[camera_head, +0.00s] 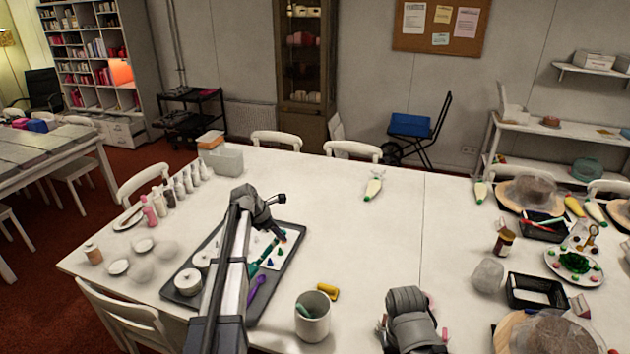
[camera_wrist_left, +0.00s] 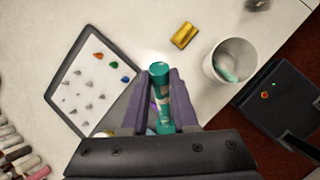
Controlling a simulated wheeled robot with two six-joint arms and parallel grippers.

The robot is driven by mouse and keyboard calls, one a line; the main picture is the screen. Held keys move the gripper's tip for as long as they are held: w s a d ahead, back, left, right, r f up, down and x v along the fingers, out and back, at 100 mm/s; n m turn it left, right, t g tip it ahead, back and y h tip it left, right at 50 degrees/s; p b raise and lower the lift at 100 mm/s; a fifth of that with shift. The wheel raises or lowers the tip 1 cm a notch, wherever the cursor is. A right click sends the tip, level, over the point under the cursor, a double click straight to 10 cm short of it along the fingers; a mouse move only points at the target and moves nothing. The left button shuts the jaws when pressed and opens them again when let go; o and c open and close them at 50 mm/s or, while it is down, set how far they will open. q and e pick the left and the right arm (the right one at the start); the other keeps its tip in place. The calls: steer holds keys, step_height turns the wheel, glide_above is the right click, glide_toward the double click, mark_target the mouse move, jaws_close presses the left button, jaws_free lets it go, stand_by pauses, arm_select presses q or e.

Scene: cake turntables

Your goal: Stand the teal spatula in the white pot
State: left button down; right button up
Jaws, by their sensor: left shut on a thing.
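The white pot (camera_head: 324,323) stands on the table near its front edge, with a teal-green item inside leaning on the wall. The pot also shows at upper right in the left wrist view (camera_wrist_left: 247,70). The teal spatula (camera_head: 264,254) shows by the dark tray. My left gripper (camera_head: 281,236) is above the tray, left of and behind the pot. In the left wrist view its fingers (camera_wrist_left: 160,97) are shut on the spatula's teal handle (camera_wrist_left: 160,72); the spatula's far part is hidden. My right gripper (camera_head: 408,322) is at the bottom, right of the pot; its jaws are unclear.
The dark tray (camera_head: 283,273) holds a purple utensil (camera_head: 257,290), white round tins (camera_head: 189,281) and a white sheet with small coloured nozzles. A yellow item (camera_head: 328,290) lies just behind the pot. Bottles stand at left. The table's middle is clear.

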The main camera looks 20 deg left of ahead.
arm_select(q)
steer(key=s+d+r+t+h+p, duration=0.1)
steer(key=s+d+r+h+p, duration=0.3)
steer(key=d+r, duration=0.3)
steer(key=s+d+r+t+h+p, duration=0.2)
steer(key=d+r, duration=0.6)
steer(key=r, duration=0.7)
steer(key=s+h+p, duration=0.1)
steer(key=s+p, duration=0.1)
steer(key=p, duration=0.1)
steer(key=shift+s+d+r+m+t+h, duration=0.2)
steer(key=shift+s+m+t+h, duration=0.1)
steer(key=shift+h, duration=0.1)
arm_select(e)
step_height(320, 180, up, 11)
arm_select(q)
steer(key=shift+f, duration=0.25)
arm_select(e)
steer(key=shift+f, duration=0.2)
arm_select(q)
step_height(320, 180, down, 27)
steer(key=b, duration=2.7)
arm_select(e)
step_height(320, 180, down, 27)
arm_select(q)
steer(key=shift+f, duration=0.1)
